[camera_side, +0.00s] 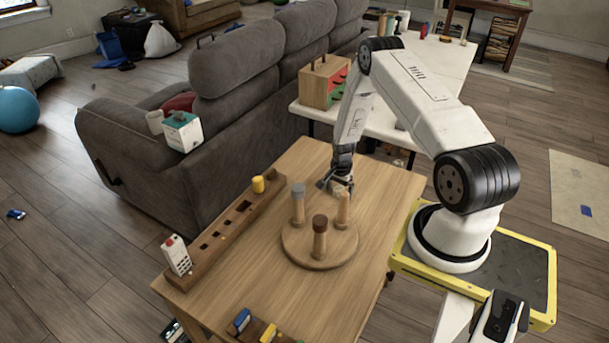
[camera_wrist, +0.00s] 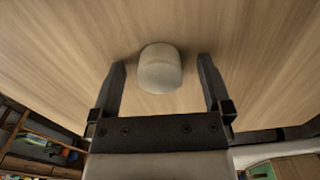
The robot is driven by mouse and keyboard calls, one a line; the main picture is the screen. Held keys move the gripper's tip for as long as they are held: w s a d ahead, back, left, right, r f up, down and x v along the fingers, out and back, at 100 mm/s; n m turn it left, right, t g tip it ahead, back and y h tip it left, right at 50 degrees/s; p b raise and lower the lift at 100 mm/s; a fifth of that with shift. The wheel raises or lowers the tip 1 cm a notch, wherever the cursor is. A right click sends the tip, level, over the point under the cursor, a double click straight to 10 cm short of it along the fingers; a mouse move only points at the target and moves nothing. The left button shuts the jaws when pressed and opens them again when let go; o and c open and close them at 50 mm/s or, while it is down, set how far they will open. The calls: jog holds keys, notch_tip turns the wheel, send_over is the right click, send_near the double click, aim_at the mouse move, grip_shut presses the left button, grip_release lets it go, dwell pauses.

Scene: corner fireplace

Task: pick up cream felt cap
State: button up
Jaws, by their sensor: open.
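The cream felt cap (camera_wrist: 160,70) is a pale, rounded, thimble-like shape in the wrist view. It shows between the tips of my two dark fingers, with a gap on each side. My gripper (camera_side: 337,184) is open and empty. In the side view it is low over the far right peg (camera_side: 343,210) of a round wooden base (camera_side: 318,256), where it largely hides the cap. Two other pegs carry a grey cap (camera_side: 298,189) and a brown cap (camera_side: 320,223).
Small coloured pieces (camera_side: 243,320) lie at the front edge. The right side of the wooden table (camera_side: 385,205) is clear.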

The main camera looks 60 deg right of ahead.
dwell(0.4)
jog(key=c, duration=1.1)
jog(key=shift+r, duration=0.15)
jog(key=shift+r, duration=0.9)
jog(key=shift+s+a+r, duration=1.35)
jog(key=shift+s+r, duration=0.45)
jog(key=shift+s, duration=0.1)
jog(key=shift+s+a+r, duration=1.3)
jog(key=shift+s+r, duration=0.5)
jog(key=shift+s, duration=0.15)
jog(key=shift+s+a+r, duration=1.35)
jog(key=shift+s+r, duration=0.45)
jog(key=shift+s, duration=0.1)
